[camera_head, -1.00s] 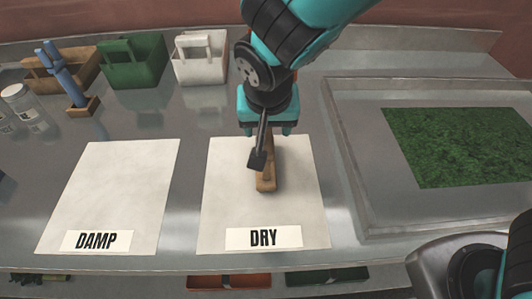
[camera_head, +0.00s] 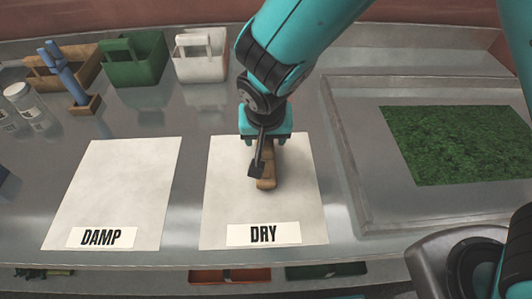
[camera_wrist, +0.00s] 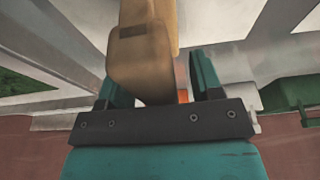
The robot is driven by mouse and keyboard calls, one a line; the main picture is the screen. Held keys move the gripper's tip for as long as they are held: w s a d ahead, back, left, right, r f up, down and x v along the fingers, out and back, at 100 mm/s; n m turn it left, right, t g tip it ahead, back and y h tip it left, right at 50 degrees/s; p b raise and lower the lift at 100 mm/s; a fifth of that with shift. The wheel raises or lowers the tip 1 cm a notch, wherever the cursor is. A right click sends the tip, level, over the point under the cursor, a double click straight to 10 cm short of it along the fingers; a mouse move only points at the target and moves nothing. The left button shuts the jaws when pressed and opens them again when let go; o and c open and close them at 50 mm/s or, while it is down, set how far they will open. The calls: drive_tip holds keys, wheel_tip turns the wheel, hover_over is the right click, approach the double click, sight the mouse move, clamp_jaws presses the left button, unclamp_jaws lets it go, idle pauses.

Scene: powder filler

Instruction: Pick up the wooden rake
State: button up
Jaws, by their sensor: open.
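A wooden tool, which I take to be the rake (camera_head: 267,170), lies on the white DRY mat (camera_head: 302,205). Its far part is hidden under my gripper (camera_head: 264,137). My gripper is open, pointing down over the tool's far end. In the wrist view the pale wood (camera_wrist: 145,62) extends between the two fingers of my gripper (camera_wrist: 160,88), with a gap visible on the right side. I cannot tell whether either finger touches it.
A white DAMP mat (camera_head: 118,190) lies to the left. Green (camera_head: 133,60) and white (camera_head: 202,56) caddies, a holder with a blue tool (camera_head: 68,75) and jars (camera_head: 24,102) stand behind. A tray (camera_head: 350,190) with a green patch (camera_head: 460,145) is on the right.

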drive_tip(key=shift+f, duration=0.2)
idle(0.3)
clamp_jaws()
drive_tip(key=shift+r, duration=0.1)
